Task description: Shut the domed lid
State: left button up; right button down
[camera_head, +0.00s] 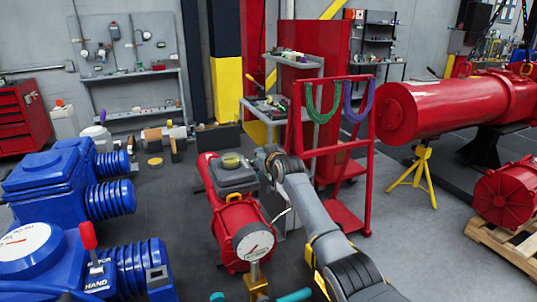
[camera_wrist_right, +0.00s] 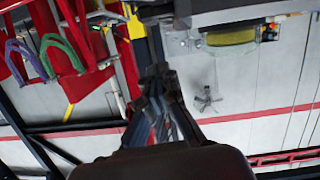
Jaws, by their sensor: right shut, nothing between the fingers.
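A grey switch box (camera_head: 235,178) sits on top of the red valve actuator (camera_head: 230,212) in the head view. A round yellow-green piece (camera_head: 231,160) stands on the box. In the right wrist view the yellow piece (camera_wrist_right: 230,38) hangs under the box at the top, with a clear or pale part (camera_wrist_right: 180,42) beside it. I cannot make out the domed lid for certain or how far it is open. My right gripper (camera_head: 266,160) is just right of the box, apparently apart from it. Its fingers (camera_wrist_right: 160,85) are shut and empty. My left gripper is out of view.
A red rack (camera_head: 368,150) with green and purple slings stands behind my right arm. A pressure gauge (camera_head: 254,242) rises in front of the actuator. Blue actuators (camera_head: 60,200) fill the left. A large red cylinder (camera_head: 440,103) lies at right. Floor left of the box is partly clear.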

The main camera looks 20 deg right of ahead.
jog(key=b+v, duration=0.1)
jog(key=v, duration=0.7)
jog(key=shift+s+b, duration=0.25)
jog(key=shift+b, duration=0.15)
